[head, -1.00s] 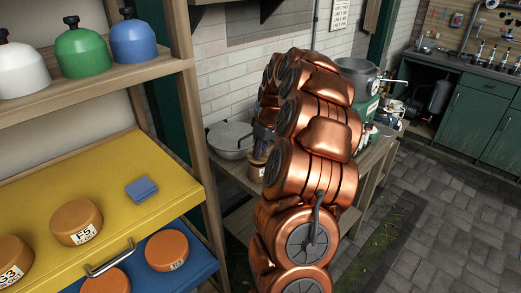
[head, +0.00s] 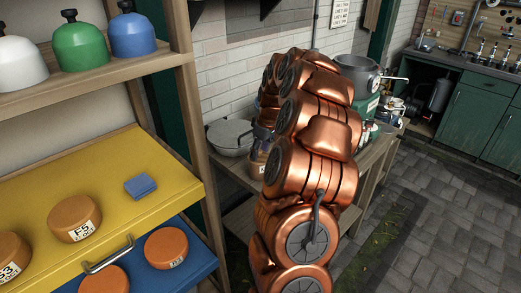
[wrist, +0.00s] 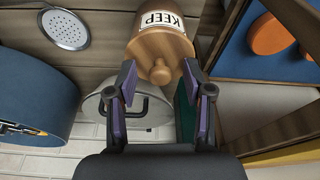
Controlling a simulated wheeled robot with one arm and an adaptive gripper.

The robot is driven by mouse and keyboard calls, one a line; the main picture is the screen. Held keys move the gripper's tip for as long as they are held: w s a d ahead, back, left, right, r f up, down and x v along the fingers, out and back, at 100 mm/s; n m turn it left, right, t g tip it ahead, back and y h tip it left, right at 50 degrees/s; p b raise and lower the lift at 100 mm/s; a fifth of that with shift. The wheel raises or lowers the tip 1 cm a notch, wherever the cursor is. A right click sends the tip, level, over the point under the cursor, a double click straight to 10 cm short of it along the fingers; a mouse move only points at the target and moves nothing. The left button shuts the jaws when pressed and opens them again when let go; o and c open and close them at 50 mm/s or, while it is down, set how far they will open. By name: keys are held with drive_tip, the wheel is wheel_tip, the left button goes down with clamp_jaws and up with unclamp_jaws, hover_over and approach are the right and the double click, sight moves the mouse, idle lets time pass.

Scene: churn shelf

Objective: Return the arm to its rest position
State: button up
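My arm stands folded in the middle of the head view, its copper links hiding much of the bench behind. My gripper (wrist: 160,88) shows in the wrist view with its two dark, purple-padded fingers spread apart. A tan jar (wrist: 157,45) with a KEEP label and a round knob lies in line with the gap, at or just beyond the fingertips. I cannot tell whether the fingers touch it. In the head view a tan jar (head: 257,167) stands on the bench, partly hidden by my arm.
Paved floor (head: 440,210) at right is clear.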

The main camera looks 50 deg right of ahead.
drive_tip(key=o, duration=0.3)
idle(0.4)
drive_tip(key=shift+r, duration=0.2)
drive_tip(key=shift+r, duration=2)
